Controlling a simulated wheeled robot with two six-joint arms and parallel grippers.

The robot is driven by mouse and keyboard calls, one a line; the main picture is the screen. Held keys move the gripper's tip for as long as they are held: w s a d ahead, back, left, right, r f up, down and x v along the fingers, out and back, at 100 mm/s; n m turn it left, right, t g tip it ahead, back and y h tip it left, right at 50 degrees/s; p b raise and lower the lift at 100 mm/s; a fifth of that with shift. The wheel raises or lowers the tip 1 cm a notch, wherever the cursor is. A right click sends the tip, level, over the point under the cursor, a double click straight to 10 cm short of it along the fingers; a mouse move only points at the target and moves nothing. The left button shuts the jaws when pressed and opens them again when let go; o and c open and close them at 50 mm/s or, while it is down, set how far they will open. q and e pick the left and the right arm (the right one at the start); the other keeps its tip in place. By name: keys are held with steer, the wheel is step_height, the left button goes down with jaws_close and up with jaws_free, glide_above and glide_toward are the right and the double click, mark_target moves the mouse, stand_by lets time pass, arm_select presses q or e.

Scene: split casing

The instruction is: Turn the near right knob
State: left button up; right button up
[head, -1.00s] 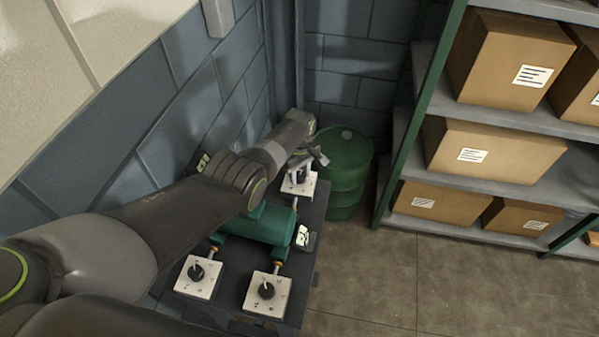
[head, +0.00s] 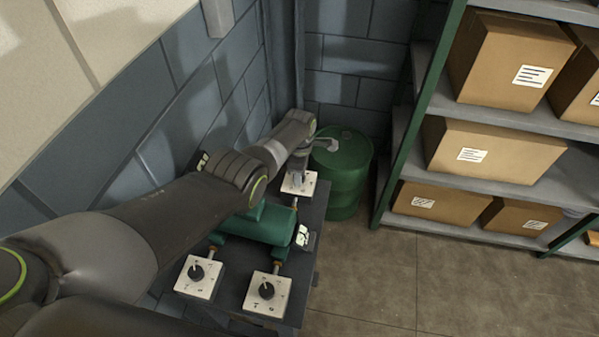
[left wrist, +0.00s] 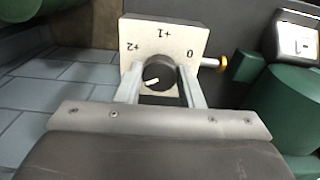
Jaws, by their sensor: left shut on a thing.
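My left gripper (head: 298,178) reaches down at the far right corner of the dark bench, at a white dial plate (head: 289,189). In the left wrist view its two fingers (left wrist: 160,88) are shut on either side of a round black knob (left wrist: 158,71) with a white pointer mark. The mark points to the picture's lower left. The plate (left wrist: 198,40) shows the labels 0, +1 and +2. In the head view, two more black knobs on white plates stand at the near edge: near right (head: 266,290) and near left (head: 196,272). Neither is touched. My right gripper is out of view.
A green casing (head: 262,224) lies mid-bench, partly under my left arm, with a small white-faced box (head: 302,237) beside it. A green drum (head: 348,180) stands behind the bench. Shelves with cardboard boxes (head: 490,150) are right. The floor (head: 400,285) between is clear.

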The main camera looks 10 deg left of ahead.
arm_select(q)
steer(key=shift+w+r, duration=0.1)
stand_by(0.5)
steer(key=o, duration=1)
step_height(320, 180, up, 6)
steer(key=p, duration=0.3)
steer(key=shift+r, duration=0.2)
step_height(320, 180, up, 11)
steer(key=b, duration=0.1)
steer(key=shift+f, duration=0.15)
